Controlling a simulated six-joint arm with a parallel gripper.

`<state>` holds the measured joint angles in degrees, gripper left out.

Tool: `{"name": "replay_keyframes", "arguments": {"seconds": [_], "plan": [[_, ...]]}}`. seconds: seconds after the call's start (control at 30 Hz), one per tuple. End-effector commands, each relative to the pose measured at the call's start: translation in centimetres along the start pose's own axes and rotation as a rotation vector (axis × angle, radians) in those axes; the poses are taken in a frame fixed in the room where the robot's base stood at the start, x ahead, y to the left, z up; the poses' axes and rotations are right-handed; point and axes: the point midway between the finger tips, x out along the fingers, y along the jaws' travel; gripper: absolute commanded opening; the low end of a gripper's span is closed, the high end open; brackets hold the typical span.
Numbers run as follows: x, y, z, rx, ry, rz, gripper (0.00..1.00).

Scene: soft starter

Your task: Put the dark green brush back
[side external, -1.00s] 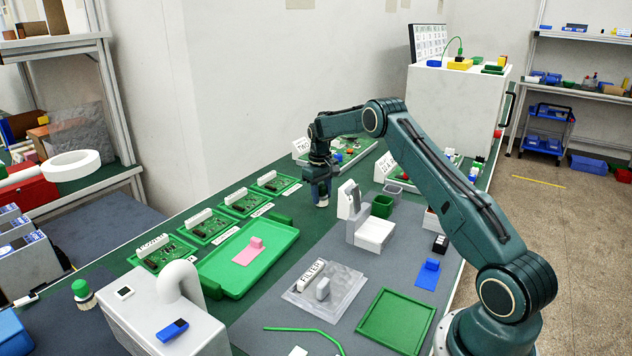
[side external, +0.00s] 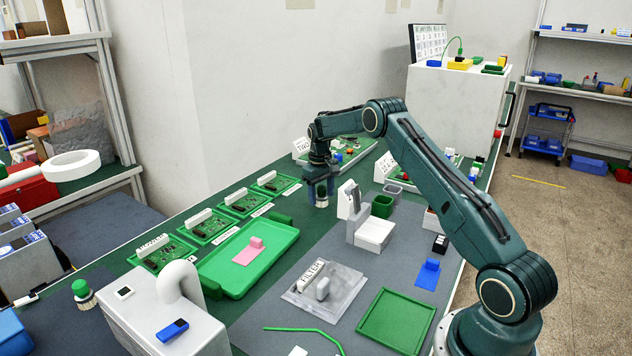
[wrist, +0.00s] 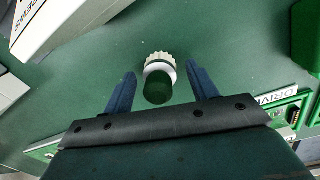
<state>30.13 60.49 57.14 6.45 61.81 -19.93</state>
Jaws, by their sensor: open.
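The dark green brush (wrist: 157,88), a dark green knob over a white collar and pale bristles, shows in the wrist view between the blue fingers of my gripper (wrist: 161,70). A gap shows on each side of it, so my gripper is open around it and not clamping it. In the side view my gripper (side external: 320,188) points down over the green bench behind the grey mat, and the brush (side external: 321,194) appears upright between the fingers. A second brush with a brighter green top (side external: 81,290) stands at the lower left.
A sign board (side external: 301,147) stands behind. Bare green bench surrounds the brush.

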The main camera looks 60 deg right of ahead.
Motion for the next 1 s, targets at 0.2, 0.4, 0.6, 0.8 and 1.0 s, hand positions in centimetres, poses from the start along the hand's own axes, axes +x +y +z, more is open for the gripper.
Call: {"name": "replay_keyframes", "arguments": {"seconds": [0.2,0.4,0.6,0.8,1.0], "plan": [[-2.0,0.0,-0.1,-0.001,0.003,0.001,0.58],[-5.0,0.0,-0.1,0.000,0.004,0.002,0.58],[-8.3,0.0,-0.1,0.000,0.004,0.002,0.58],[-10.7,0.0,-0.1,0.000,0.002,0.002,0.58],[-11.8,0.0,0.0,0.000,0.001,0.001,0.58]]}}
